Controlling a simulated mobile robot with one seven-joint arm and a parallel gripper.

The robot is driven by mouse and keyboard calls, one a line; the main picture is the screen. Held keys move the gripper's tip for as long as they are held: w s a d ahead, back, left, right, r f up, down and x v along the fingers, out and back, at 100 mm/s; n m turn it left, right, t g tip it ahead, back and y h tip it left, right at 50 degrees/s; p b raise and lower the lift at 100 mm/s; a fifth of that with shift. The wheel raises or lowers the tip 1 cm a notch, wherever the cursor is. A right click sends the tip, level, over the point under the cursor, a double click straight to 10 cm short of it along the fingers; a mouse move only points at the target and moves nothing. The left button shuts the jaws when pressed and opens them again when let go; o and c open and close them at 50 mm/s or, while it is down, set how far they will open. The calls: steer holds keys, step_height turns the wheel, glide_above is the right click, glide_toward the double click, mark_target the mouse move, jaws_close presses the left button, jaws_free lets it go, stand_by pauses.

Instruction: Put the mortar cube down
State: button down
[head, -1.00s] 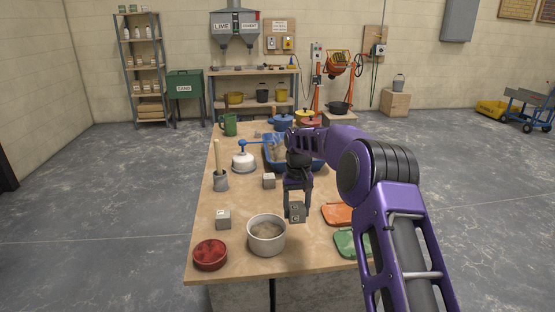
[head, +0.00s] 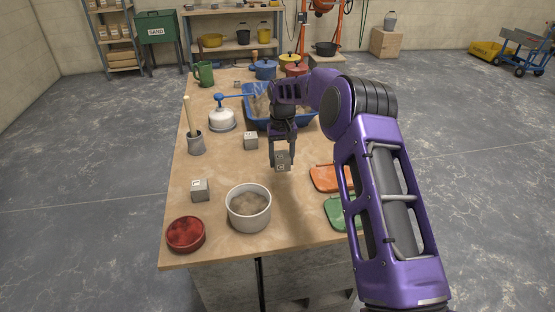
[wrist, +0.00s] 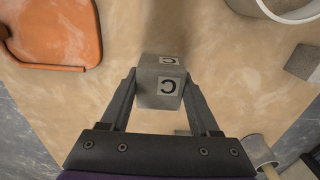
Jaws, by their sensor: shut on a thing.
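My gripper (head: 282,156) is shut on a grey mortar cube (head: 283,161) and holds it above the wooden table (head: 222,250). In the wrist view the cube (wrist: 160,82) sits between the two fingers and shows the letter C on two faces. A shadow lies on the bare table near it. Two other grey cubes stand on the table: one at the front left (head: 200,190), with a marked label, and one (head: 251,141) left of my gripper.
A pot of sandy material (head: 248,222) and a red round dish (head: 186,234) stand at the front.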

mark_target(282, 169)
steer(key=shift+f, duration=2.3)
steer(key=shift+f, duration=0.15)
steer(key=shift+c, duration=0.6)
jaws_free()
step_height(282, 169, up, 12)
steer(key=shift+r, duration=0.15)
steer(key=shift+w, duration=0.1)
